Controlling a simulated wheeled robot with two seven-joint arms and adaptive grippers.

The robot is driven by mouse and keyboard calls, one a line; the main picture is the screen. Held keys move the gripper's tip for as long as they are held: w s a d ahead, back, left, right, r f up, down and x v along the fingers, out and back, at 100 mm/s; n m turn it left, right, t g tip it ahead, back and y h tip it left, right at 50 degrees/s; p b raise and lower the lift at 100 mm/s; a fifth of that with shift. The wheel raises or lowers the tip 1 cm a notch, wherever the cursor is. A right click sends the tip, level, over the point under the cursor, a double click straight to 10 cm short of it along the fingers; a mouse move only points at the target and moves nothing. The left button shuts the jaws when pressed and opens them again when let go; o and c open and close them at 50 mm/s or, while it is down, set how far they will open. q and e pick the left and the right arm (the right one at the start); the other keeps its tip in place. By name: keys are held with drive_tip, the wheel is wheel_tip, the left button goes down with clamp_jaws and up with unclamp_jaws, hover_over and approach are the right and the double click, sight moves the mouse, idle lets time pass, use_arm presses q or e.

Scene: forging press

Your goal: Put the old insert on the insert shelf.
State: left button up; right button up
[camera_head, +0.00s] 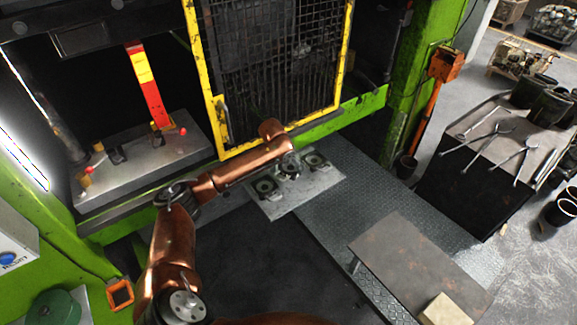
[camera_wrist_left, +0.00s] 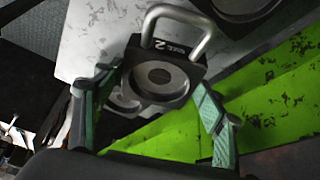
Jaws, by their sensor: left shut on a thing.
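The old insert is a dark square block (camera_wrist_left: 160,82) with a round recess, a silver loop handle and a label reading 2. My left gripper (camera_wrist_left: 158,88) has a finger on each side of it and is shut on it. In the head view my left gripper (camera_head: 290,166) is small and over the pale insert shelf (camera_head: 289,205), between two dark inserts, one on the left (camera_head: 265,187) and one on the right (camera_head: 315,160). The shelf's speckled top (camera_wrist_left: 95,38) shows under the held insert. I cannot tell whether the insert touches it. My right gripper is out of view.
The yellow-framed mesh guard (camera_head: 345,60) and green press beam (camera_head: 365,103) stand close behind my left gripper. A brown table (camera_head: 405,262) with a pale block is at lower right. A dark bench (camera_head: 470,190) with tongs stands farther right.

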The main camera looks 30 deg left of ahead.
sight(289, 169)
use_arm(q)
drive_tip(key=shift+w+a+f, duration=0.1)
drive_tip(key=shift+w+f, duration=0.05)
drive_tip(key=shift+f, duration=0.6)
drive_tip(key=shift+w+a+f, duration=0.1)
drive_tip(key=shift+f, duration=0.65)
drive_tip(key=shift+d, duration=0.1)
drive_tip(key=o, duration=2.1)
drive_tip(key=shift+s+f, duration=0.2)
drive_tip(key=shift+f, duration=0.05)
drive_tip(key=shift+c, duration=0.2)
drive_tip(key=v, duration=1.2)
drive_tip(key=shift+r, duration=0.15)
